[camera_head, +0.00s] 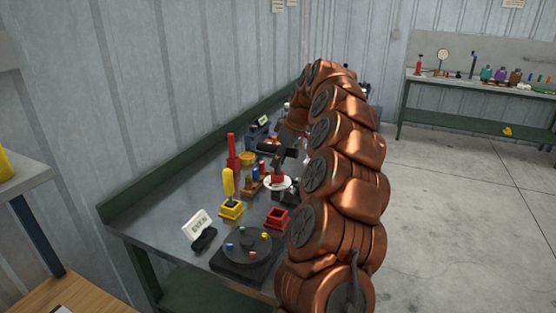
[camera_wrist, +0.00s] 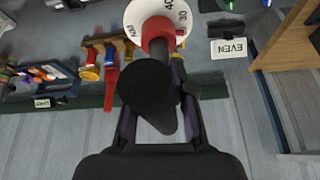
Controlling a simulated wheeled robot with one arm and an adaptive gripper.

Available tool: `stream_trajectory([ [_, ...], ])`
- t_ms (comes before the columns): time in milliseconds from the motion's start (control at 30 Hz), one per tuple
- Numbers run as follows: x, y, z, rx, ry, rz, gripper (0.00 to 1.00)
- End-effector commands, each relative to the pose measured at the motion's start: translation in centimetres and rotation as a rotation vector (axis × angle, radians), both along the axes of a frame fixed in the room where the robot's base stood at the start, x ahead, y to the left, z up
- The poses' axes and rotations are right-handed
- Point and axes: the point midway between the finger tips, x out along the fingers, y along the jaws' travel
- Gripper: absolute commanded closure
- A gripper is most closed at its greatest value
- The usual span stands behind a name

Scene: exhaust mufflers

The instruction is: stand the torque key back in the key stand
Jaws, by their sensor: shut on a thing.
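My gripper (camera_head: 283,158) is shut on the torque key, which has a black handle (camera_wrist: 150,82), a red collar (camera_wrist: 157,30) and a white lettered disc (camera_wrist: 140,12). In the head view its red collar (camera_head: 278,176) and white disc (camera_head: 277,183) are below the handle, over the bench. I cannot tell whether its lower end touches anything. A small red square block (camera_head: 277,217) with a hollow top stands empty in front of it and looks like the key stand. I cannot make out this block in the wrist view.
A yellow handled tool (camera_head: 229,183) stands in a yellow block (camera_head: 231,210) left of the key. A black turntable (camera_head: 246,246) with coloured pegs and a white card (camera_head: 197,223) are near the bench's front end.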

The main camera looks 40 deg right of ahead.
Motion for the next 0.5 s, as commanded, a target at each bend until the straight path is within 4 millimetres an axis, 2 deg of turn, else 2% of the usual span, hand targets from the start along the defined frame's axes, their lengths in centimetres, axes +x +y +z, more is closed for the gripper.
stream_trajectory([
  [500,0.0,0.2,-3.7,0.002,0.002,0.004,1.0],
])
